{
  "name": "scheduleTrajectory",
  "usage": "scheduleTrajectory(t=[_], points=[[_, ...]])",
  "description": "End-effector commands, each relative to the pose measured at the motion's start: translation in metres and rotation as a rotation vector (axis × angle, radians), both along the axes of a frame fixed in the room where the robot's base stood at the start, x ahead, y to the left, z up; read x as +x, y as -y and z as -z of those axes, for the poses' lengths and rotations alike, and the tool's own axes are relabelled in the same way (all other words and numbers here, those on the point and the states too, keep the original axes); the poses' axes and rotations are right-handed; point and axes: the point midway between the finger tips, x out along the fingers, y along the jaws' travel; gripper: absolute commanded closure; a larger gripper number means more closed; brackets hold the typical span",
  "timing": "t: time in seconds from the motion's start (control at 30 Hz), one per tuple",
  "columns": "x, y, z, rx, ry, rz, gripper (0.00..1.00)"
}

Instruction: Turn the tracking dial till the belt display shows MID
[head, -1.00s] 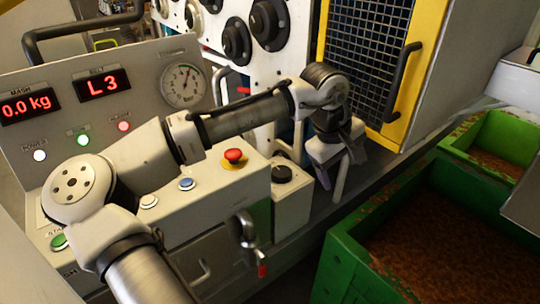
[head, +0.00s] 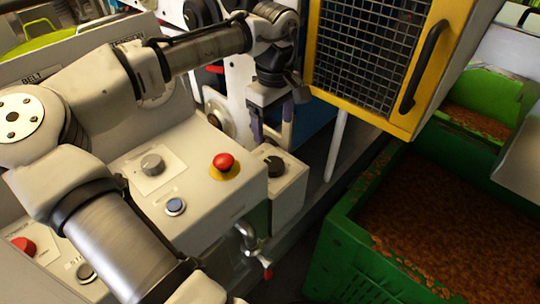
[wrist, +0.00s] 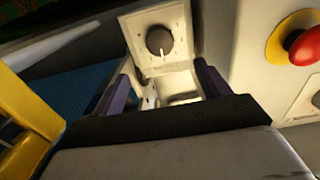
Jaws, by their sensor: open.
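A dark round dial (head: 275,164) sits on top of a small pale box at the right end of the console, apparently the tracking dial. In the wrist view the same dial (wrist: 159,40) shows on its pale plate, with a light pointer mark on its rim. My gripper (head: 272,136) is just behind the dial in the head view, fingers pointing down. In the wrist view my gripper (wrist: 163,74) is open and empty, its purple fingers apart, and the dial lies beyond the fingertips, not between them. The belt display is hidden behind my arm; only its BELT label (head: 33,78) shows.
A red emergency button (head: 224,162) on a yellow base stands close left of the dial. A grey console knob (head: 152,164) and blue button (head: 175,206) are further left. The yellow-framed mesh guard (head: 362,55) is close right of my gripper. A green crate (head: 345,245) stands at front right.

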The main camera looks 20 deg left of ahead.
Motion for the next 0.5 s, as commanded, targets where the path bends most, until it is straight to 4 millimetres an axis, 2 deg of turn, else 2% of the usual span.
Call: scheduleTrajectory(t=[0.3,0.5], points=[[-0.001,0.000,0.064,0.000,-0.003,0.001,0.25],[0.000,0.000,0.100,0.000,-0.001,0.001,0.25]])
